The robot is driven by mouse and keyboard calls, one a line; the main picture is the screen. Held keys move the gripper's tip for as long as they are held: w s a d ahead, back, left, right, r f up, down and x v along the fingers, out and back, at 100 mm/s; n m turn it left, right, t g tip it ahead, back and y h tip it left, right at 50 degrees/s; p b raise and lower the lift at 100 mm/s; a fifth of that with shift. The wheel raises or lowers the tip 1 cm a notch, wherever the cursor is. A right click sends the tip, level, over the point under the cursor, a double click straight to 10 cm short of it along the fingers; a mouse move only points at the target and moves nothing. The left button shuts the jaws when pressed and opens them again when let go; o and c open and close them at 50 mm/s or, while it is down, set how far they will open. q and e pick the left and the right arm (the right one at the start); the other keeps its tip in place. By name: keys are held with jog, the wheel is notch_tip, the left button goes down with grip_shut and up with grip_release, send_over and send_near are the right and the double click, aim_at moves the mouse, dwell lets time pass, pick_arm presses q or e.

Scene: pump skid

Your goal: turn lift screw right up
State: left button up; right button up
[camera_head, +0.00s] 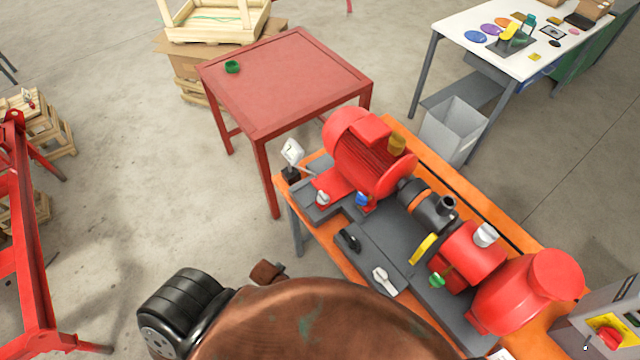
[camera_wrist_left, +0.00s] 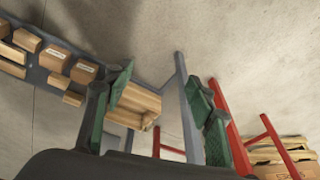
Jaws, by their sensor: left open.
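A pump skid stands on an orange bench (camera_head: 480,210). It has a red motor (camera_head: 365,155), a dark coupling (camera_head: 430,208) and a red pump (camera_head: 525,292) on a grey base (camera_head: 375,245). I cannot tell which is the right lift screw. My left gripper (camera_wrist_left: 162,97) shows in the left wrist view with green fingers apart, empty, away from the skid. My right gripper is not visible.
A white table (camera_head: 500,50) with items and a grey bin (camera_head: 455,130) are at the back right. A grey box with a red knob (camera_head: 608,336) is at lower right.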

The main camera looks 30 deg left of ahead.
pick_arm(q)
jog(key=w+r+t+p, duration=0.1)
jog(key=w+r+p, duration=0.1)
jog(key=r, duration=0.8)
jog(key=w+r+p, duration=0.2)
jog(key=r+p, duration=0.1)
jog(key=r, duration=0.7)
jog(key=w+d+r+m+t+h+p, duration=0.1)
jog(key=w+d+r+m+h, duration=0.1)
jog(key=w+d+r, duration=0.4)
jog(key=w+d+r+m+t+h+p, duration=0.1)
jog(key=w+d+r+m, duration=0.3)
jog(key=w, duration=0.5)
jog(key=n+g+p, duration=0.2)
send_near(323, 195)
jog(key=d+f, duration=0.1)
jog(key=f, duration=0.1)
jog(key=shift+y, duration=0.4)
jog(key=x, duration=0.6)
jog(key=shift+w+f+p, duration=0.25)
jog(key=shift+w+p, duration=0.05)
jog(key=shift+w, duration=0.15)
jog(key=shift+c, duration=0.2)
jog(key=c, duration=1.1)
